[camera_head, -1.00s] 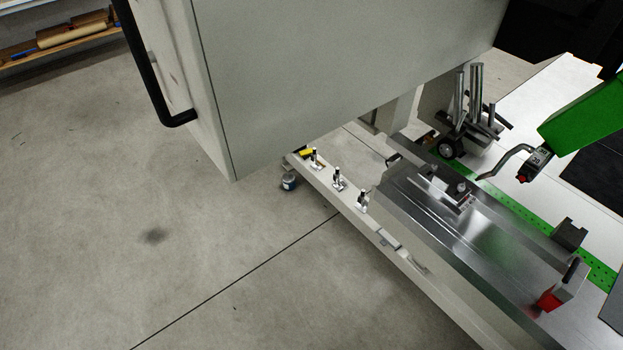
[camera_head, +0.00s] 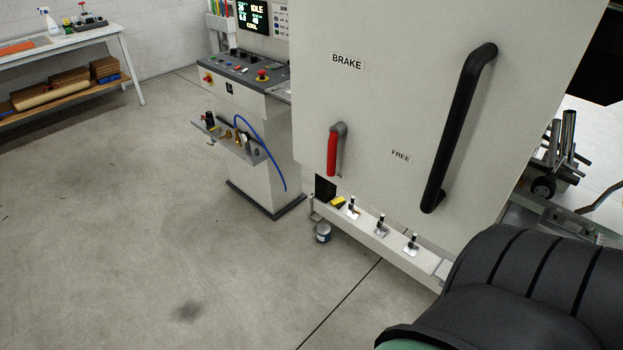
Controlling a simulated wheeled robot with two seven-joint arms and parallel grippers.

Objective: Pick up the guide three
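I cannot identify guide three for certain. Several small metal fittings with dark upright tips stand in a row on a low white ledge (camera_head: 370,236): a left one (camera_head: 352,208), a middle one (camera_head: 381,227) and a right one (camera_head: 412,245). I see no label on them. Neither of my grippers is in view.
A large pale cabinet panel marked BRAKE and FREE has a red lever (camera_head: 334,152) and a long black handle (camera_head: 458,128). A control console (camera_head: 245,90) stands behind it. A workbench (camera_head: 80,36) is far left. The left floor is clear.

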